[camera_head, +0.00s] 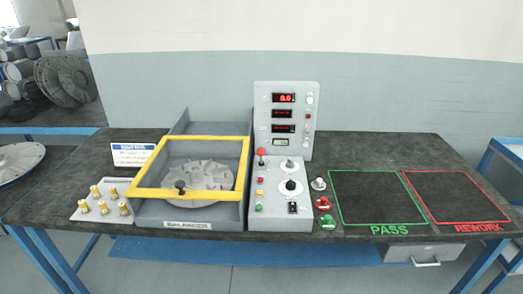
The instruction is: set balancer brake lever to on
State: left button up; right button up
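The balancer (187,217) is a grey box on the bench with a yellow frame (195,139) on top and a finned impeller (200,178) inside. A grey control box (268,222) stands against its right side. A small lever with a red ball (261,152) stands upright at the far left corner of this box. It looks like the brake lever, but its label and setting are too small to read. Neither of my grippers is in view.
An upright display panel (301,143) with red digits stands behind the control box. Brass weights on a plate (84,214) lie left. Knobs and buttons (325,203) sit right of the box. The PASS area (376,196) and REWORK area (454,195) are empty.

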aim_at(260, 152)
jog(key=l+z, duration=0.25)
jog(key=l, duration=0.45)
jog(key=i+l+z, duration=0.2)
jog(key=l, duration=0.5)
jog(key=k, duration=0.05)
